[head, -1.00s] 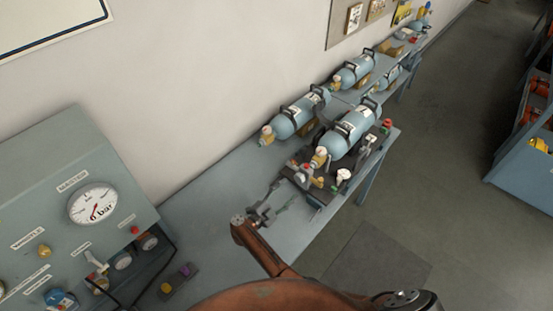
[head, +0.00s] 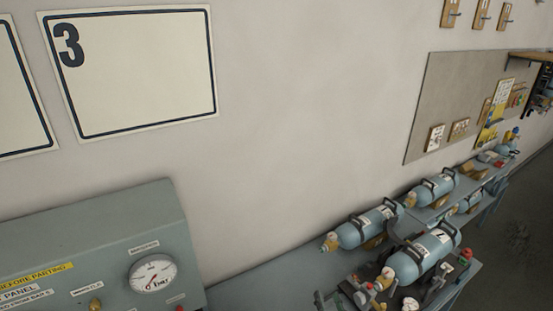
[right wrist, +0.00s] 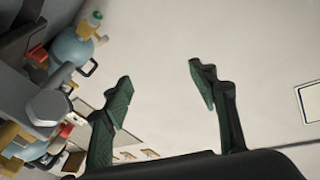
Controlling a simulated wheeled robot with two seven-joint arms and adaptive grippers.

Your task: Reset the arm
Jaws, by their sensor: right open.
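My right gripper (right wrist: 160,82) is open in the right wrist view. Its two green-padded fingers stand wide apart with nothing between them, and the pale wall is behind them. In the head view only a small tip of my right gripper (head: 319,301) shows at the bottom edge, left of the nearest breathing set. The rest of my right arm is out of the head view. My left gripper is in neither current view.
A grey panel with a gauge (head: 153,274) is at lower left. A numbered board (head: 135,75) hangs above.

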